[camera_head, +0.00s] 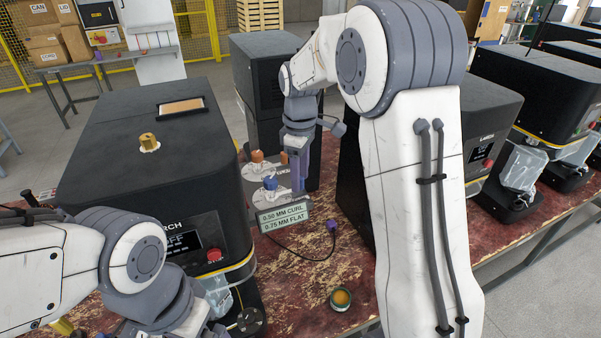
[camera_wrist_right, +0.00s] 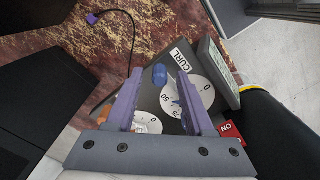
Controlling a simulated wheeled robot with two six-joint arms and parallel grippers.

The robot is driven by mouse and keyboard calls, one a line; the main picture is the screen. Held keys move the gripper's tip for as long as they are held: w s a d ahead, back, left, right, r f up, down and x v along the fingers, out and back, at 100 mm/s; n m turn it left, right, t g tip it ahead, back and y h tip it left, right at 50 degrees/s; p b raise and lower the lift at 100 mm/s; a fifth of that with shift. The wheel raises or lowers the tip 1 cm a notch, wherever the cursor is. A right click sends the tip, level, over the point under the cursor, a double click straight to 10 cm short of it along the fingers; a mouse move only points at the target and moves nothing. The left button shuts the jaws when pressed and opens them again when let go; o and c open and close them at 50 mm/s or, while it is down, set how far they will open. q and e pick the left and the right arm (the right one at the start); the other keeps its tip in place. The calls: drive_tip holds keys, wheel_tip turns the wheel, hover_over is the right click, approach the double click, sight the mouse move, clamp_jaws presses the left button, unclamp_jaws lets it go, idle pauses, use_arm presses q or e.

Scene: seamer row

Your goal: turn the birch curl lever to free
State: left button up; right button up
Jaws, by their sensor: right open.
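The blue curl lever (camera_head: 270,183) stands on a pale dial on the dark box beside the machine whose label ends in "RCH" (camera_head: 165,160). In the right wrist view the blue lever (camera_wrist_right: 160,75) shows between the fingertips, beside a "CURL" label (camera_wrist_right: 181,60) and a white dial (camera_wrist_right: 204,92) with numbers. My right gripper (camera_head: 299,183) points down just right of the lever, its purple fingers apart; they also show in the wrist view (camera_wrist_right: 158,80). I cannot tell whether they touch the lever. My left arm enters at lower left; its gripper is out of frame.
An orange lever (camera_head: 257,156) stands on a second dial behind the blue one. A sign (camera_head: 284,217) reads "0.50 MM CURL, 0.75 MM FLAT". A purple-ended cable (camera_head: 331,227) and a small round cup (camera_head: 341,299) lie on the worn red table. Dark machines stand around.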

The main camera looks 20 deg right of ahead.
drive_tip(key=shift+f, duration=0.1)
clamp_jaws()
idle(1.4)
